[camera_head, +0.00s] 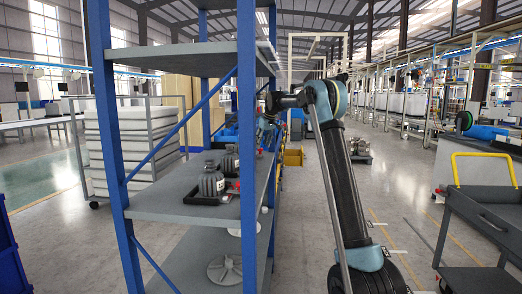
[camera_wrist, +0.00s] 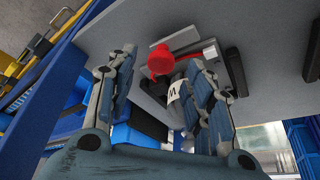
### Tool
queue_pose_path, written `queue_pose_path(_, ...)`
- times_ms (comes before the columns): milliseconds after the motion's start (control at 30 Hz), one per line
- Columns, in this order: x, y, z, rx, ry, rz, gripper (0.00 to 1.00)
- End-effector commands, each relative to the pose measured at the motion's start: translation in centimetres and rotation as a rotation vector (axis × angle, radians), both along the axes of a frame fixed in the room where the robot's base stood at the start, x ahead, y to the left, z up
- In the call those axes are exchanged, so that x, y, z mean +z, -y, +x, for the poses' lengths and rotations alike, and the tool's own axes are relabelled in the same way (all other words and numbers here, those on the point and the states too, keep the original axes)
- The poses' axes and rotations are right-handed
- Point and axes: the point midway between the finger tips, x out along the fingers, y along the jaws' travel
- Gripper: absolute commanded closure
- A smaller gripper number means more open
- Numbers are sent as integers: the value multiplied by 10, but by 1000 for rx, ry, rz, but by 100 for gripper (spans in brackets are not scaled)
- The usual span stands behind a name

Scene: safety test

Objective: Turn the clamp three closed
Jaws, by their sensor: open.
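A clamp with a red knob-like end (camera_wrist: 160,60) and a red strip beside it shows in the wrist view, on a grey shelf surface. Dark and metal parts of it lie behind and to the right. My gripper (camera_wrist: 161,66) is open, with one finger left and the other right of the red end. I cannot tell whether either finger touches it. The right finger covers part of the clamp and a white label marked M. In the head view, my arm reaches left to the shelf rack, and the blue post partly hides the gripper area.
The rack's blue post (camera_head: 246,140) stands close to my arm. A dark tray (camera_head: 208,198) with grey bottles (camera_head: 212,180) sits on the middle shelf. Yellow bins (camera_head: 293,157) stand behind. A cart with a yellow handle (camera_head: 486,155) is at right.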

Motion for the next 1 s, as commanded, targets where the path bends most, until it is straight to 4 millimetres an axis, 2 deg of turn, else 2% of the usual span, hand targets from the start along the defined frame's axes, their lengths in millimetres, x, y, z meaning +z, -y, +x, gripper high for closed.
queue_pose_path(233,-23,-7,7,0,0,0,53)
queue_pose_path(600,-27,-8,8,0,0,0,53)
queue_pose_path(800,-26,-8,8,0,0,0,97)
queue_pose_path(1000,-26,-8,8,-4,1,0,97)
